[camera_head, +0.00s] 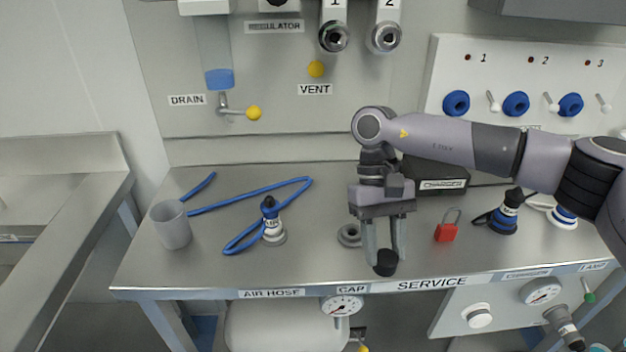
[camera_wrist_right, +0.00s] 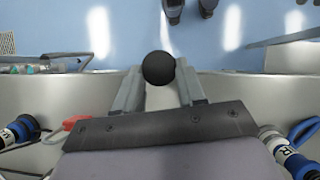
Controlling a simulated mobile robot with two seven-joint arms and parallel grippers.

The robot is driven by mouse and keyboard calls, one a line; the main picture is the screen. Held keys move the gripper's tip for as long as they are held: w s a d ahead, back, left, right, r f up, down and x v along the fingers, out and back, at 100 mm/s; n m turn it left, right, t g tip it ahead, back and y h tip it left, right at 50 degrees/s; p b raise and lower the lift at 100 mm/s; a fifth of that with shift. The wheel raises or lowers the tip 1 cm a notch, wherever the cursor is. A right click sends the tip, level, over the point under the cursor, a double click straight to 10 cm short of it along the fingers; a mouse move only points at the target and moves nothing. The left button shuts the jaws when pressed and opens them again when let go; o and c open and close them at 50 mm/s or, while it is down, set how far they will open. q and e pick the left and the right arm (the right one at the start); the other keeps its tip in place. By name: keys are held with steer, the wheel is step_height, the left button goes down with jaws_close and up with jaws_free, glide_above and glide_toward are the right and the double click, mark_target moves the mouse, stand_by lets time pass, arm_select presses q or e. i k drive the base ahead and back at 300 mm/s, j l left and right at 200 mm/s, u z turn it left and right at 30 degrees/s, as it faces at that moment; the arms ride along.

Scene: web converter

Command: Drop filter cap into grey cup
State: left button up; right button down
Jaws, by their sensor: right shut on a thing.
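My right gripper (camera_head: 384,258) is shut on a round black filter cap (camera_head: 385,264), held between the fingertips near the front edge of the steel bench. In the right wrist view the cap (camera_wrist_right: 158,68) sits between the two fingers of the gripper (camera_wrist_right: 160,80). The grey cup (camera_head: 171,225) stands upright at the left end of the bench, well to the left of the gripper. The inside bottom of the cup is not visible. My left gripper is not in view.
A blue air hose (camera_head: 250,199) and its connector (camera_head: 271,222) lie between the cup and my right gripper. A grey ring (camera_head: 349,235) is just left of the gripper. A red padlock (camera_head: 446,230) and the charger box (camera_head: 437,176) are to its right.

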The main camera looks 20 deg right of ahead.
mark_target(177, 240)
steer(key=j+u, duration=0.35)
steer(key=j, duration=0.3)
steer(key=i+j+u, duration=0.1)
steer(key=j+u, duration=0.2)
steer(key=j, duration=0.3)
